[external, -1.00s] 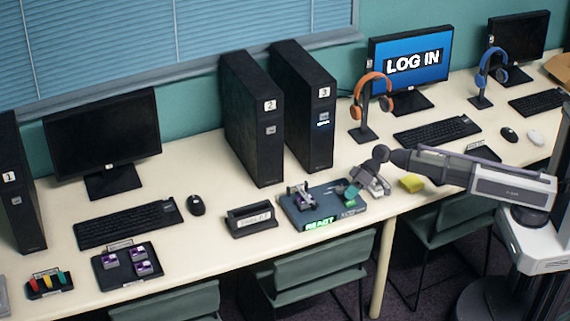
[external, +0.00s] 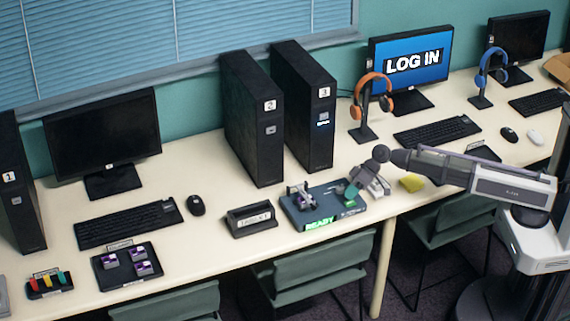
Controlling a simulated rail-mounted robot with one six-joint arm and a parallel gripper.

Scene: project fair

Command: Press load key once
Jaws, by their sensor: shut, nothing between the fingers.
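A dark blue-grey device (external: 294,216) lies near the front edge of the table, with a lit green READY display (external: 320,223) on its front. A small grey and purple fitting (external: 302,194) stands on its left part. My gripper (external: 351,193) is shut and empty, low over the right part of the device. A small green patch (external: 350,203) shows just below the fingertips. The load key cannot be singled out, and I cannot tell whether the fingertips touch the device.
A dark holder with a label (external: 251,220) stands left of the device. Two black towers (external: 252,130) stand behind it. A yellow block (external: 411,183) lies to the right. An orange headset on a stand (external: 365,105) is farther back. Bare table lies between the towers and the device.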

